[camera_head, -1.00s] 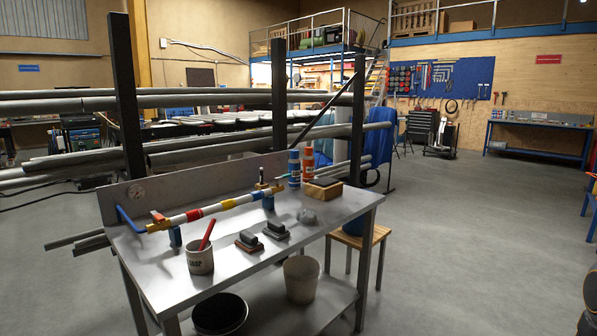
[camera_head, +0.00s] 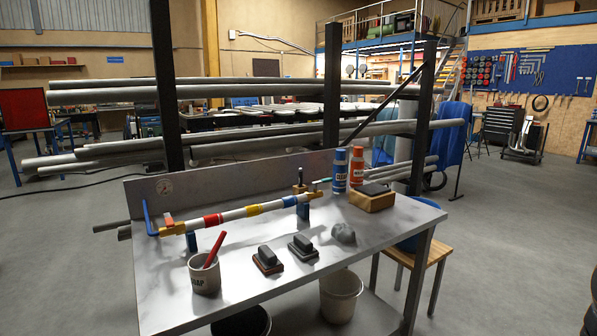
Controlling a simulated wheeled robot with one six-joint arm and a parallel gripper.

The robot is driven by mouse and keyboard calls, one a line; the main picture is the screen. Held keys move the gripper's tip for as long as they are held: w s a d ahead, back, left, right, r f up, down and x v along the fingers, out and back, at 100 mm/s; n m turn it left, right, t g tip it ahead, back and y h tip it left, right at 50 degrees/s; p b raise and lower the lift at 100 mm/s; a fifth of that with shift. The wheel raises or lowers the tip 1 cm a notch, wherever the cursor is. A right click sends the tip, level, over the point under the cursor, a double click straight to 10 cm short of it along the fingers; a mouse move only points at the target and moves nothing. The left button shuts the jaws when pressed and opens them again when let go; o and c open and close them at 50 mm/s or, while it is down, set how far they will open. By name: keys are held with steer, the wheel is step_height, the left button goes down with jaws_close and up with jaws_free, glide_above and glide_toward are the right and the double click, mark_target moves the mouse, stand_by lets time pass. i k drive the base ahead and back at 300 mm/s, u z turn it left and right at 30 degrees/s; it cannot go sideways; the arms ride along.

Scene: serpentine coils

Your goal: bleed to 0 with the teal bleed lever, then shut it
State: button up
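A banded white, red, yellow and blue pipe (camera_head: 233,214) runs along the metal workbench (camera_head: 270,322) on blue supports. A small teal lever (camera_head: 321,181) shows at the pipe's right end, beside a brass fitting; its exact position is too small to tell. At the left end are a red handle (camera_head: 168,221) and a bent blue tube (camera_head: 148,217). A small round gauge (camera_head: 165,187) is on the bench's back panel; its reading is illegible. My gripper is not in view.
On the bench stand a cup with a red stick (camera_head: 204,276), two dark blocks (camera_head: 268,260), a grey lump (camera_head: 343,234), a wooden box (camera_head: 372,201) and two bottles (camera_head: 356,167). A stool (camera_head: 430,257) stands at right. Pipe racks stand behind.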

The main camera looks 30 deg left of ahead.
mark_target(328, 179)
steer(key=u, duration=0.7)
steer(key=i, duration=0.75)
steer(key=u, duration=0.8)
